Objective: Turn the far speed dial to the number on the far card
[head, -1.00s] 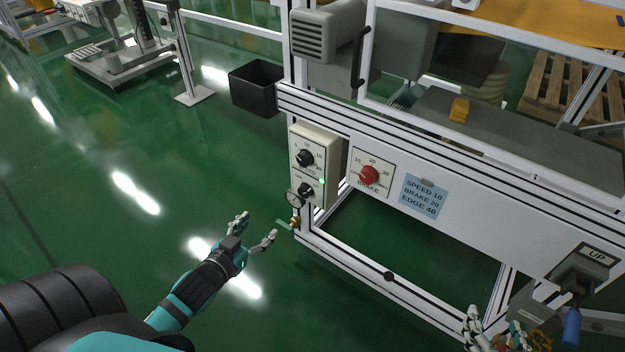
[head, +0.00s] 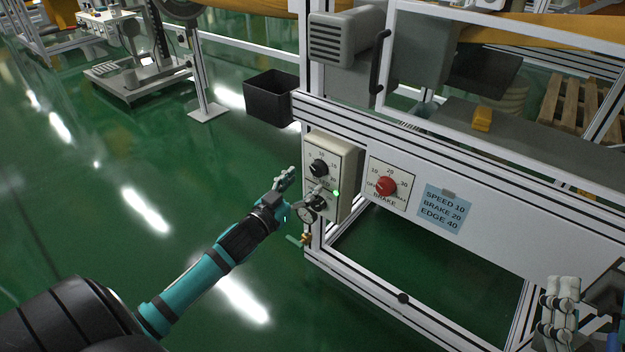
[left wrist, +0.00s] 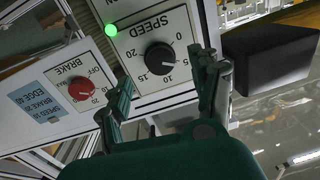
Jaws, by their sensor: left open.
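The black speed dial (head: 318,168) is on the upper part of the cream control box at the frame's left end. In the left wrist view, the dial (left wrist: 160,58) sits on a plate marked SPEED.
A red brake dial (head: 386,186) is to the right.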

